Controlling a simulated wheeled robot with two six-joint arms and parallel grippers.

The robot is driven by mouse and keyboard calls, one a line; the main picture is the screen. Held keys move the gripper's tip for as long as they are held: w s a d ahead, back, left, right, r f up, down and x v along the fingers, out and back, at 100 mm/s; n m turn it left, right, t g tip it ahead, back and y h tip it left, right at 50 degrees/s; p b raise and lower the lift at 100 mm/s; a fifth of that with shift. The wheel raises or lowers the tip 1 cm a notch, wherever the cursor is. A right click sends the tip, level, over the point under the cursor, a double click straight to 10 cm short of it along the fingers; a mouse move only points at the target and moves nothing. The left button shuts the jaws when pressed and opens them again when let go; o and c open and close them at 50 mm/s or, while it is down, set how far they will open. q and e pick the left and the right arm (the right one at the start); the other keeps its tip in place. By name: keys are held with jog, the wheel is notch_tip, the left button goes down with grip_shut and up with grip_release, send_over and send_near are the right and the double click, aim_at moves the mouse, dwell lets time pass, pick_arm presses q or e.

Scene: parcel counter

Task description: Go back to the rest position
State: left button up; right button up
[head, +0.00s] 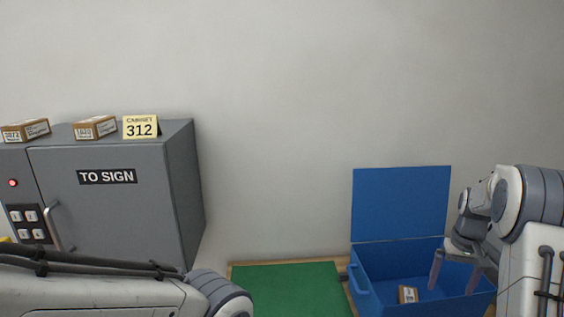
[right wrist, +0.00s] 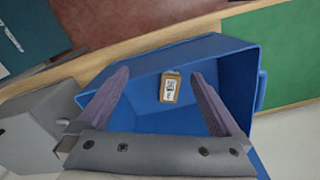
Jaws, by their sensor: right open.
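My right gripper (head: 455,275) is over the right part of the open blue box at the right of the head view. Its two fingers are spread apart, with nothing between them. The right wrist view also shows the open gripper (right wrist: 166,92) above the box. A small brown parcel with a white label (head: 408,294) lies inside the box, apart from the fingers; the parcel also shows in the right wrist view (right wrist: 170,88). My left arm crosses the lower left of the head view, and its gripper is out of the picture.
The blue box (head: 366,302) has its lid (head: 401,204) raised at the back. A green mat (head: 287,288) lies left of it. A grey cabinet (head: 115,215) marked TO SIGN stands at the left, with two parcels (head: 95,127) and a yellow 312 sign (head: 140,127) on top.

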jog(key=s+a+r+n+b, duration=0.1)
jog(key=s+a+n+b, duration=0.15)
jog(key=a, duration=1.05)
jog(key=s+a+n+b, duration=0.2)
jog(key=s+a+b, duration=0.1)
jog(key=a, duration=1)
jog(key=s+a+f+n+b, duration=0.1)
jog(key=s+a, duration=0.3)
jog(key=s, duration=0.4)
jog(key=s+a+f+n+b, duration=0.2)
jog(key=s+a+n, duration=0.1)
jog(key=s, duration=0.4)
jog(key=s+a+f+n+y+b, duration=0.1)
jog(key=s+a, duration=0.3)
jog(key=s, duration=0.4)
jog(key=shift+s+a+f+n, duration=0.35)
jog(key=shift+f+n, duration=0.2)
jog(key=shift+n, duration=0.1)
